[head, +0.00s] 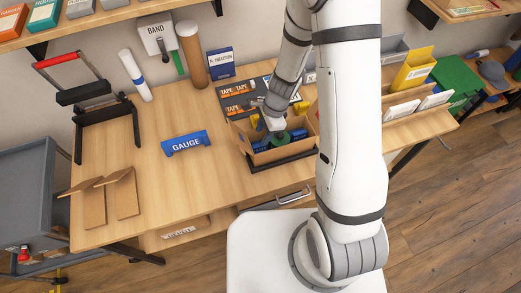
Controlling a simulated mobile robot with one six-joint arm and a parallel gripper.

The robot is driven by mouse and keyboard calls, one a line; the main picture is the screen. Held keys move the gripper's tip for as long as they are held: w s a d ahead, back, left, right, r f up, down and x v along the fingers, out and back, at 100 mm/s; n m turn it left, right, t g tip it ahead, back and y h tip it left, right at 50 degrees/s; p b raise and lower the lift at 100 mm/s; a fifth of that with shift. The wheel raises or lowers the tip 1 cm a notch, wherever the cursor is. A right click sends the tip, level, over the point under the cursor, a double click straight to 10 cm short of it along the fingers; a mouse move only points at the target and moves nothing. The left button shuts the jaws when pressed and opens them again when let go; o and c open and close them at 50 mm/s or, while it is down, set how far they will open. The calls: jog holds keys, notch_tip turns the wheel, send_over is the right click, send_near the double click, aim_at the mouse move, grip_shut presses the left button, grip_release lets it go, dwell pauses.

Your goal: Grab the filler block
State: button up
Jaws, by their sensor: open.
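An open cardboard box (256,158) stands on the desk, left of my arm. My gripper (273,123) points down into it, and its jaws are open. I see no label that marks any of these as the filler block, and my gripper and arm hide part of the box's inside.
A blue GAUGE block (186,144) lies on the wooden desk (165,195), left of the box. TAPE boxes (236,96) stand in a dark tray behind it.

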aim_at(260, 145)
jog(key=x, duration=0.4)
jog(key=shift+s+d+f, duration=0.15)
jog(key=shift+s+f, duration=0.15)
jog(key=shift+f, duration=0.05)
jog(key=shift+f+b, duration=0.3)
jog(key=shift+f, duration=0.1)
grip_shut()
